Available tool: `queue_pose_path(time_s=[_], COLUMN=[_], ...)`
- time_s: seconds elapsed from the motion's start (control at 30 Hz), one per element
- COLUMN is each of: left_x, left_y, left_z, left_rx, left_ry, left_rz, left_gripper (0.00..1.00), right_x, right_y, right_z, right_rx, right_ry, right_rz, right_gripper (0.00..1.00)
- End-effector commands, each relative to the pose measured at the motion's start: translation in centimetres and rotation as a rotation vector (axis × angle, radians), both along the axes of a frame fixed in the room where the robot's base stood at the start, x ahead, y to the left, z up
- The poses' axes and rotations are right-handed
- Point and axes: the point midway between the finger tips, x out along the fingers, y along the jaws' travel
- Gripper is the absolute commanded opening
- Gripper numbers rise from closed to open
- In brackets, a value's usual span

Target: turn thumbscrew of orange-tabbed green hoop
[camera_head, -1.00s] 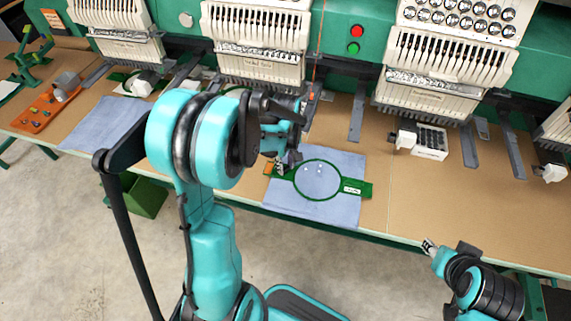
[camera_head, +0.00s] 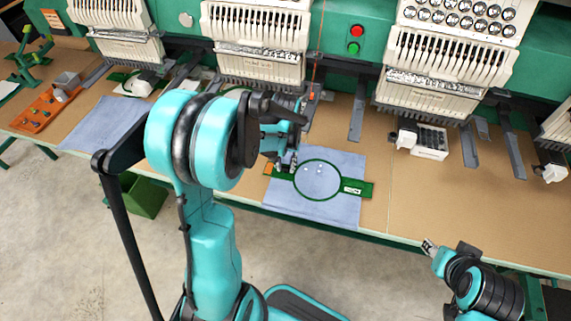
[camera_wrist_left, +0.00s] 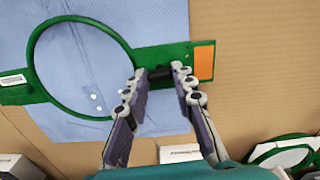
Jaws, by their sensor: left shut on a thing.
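The green hoop (camera_head: 341,184) lies on a blue cloth (camera_head: 345,213) on the table; its ring and bar also show in the left wrist view (camera_wrist_left: 33,62). Its orange tab (camera_wrist_left: 204,62) is at the bar's end, also seen at the left in the head view (camera_head: 268,169). The dark thumbscrew (camera_wrist_left: 160,74) sits beside the ring, between the fingertips of my left gripper (camera_wrist_left: 159,70), which is shut on it. In the head view the left gripper (camera_head: 287,162) partly covers that spot. My right gripper (camera_head: 430,246) is apart, at the table's front edge; its opening is too small to judge.
Embroidery heads (camera_head: 255,42) hang over the back of the table. Another blue cloth (camera_head: 105,125) and an orange tray (camera_head: 45,110) lie to the left. A white box (camera_head: 431,150) stands to the right. The table's front right is clear.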

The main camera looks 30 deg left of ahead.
Motion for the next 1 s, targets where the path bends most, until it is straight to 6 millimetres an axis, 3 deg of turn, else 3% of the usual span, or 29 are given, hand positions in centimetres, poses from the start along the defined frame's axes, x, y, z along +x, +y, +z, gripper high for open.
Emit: queue_pose_path(time_s=[0.73,0.77,0.83,1.0], left_x=[0.00,0.00,0.00,0.00], left_y=[-0.01,-0.01,-0.01,-0.01], left_z=[0.00,0.00,0.00,0.00], left_rx=[0.000,0.000,0.000,0.000], left_ry=[0.000,0.000,0.000,0.000], left_rz=[-0.095,-0.094,-0.094,-0.094], left_gripper=[0.00,0.28,0.46,0.47], right_x=[0.00,0.00,0.00,0.00], right_y=[0.00,0.00,0.00,0.00], right_z=[-0.01,-0.01,-0.01,-0.01], right_rx=[0.000,0.000,0.000,0.000], right_ry=[0.000,0.000,0.000,0.000], right_rz=[0.000,0.000,0.000,0.000], right_gripper=[0.40,0.40,0.40,0.40])
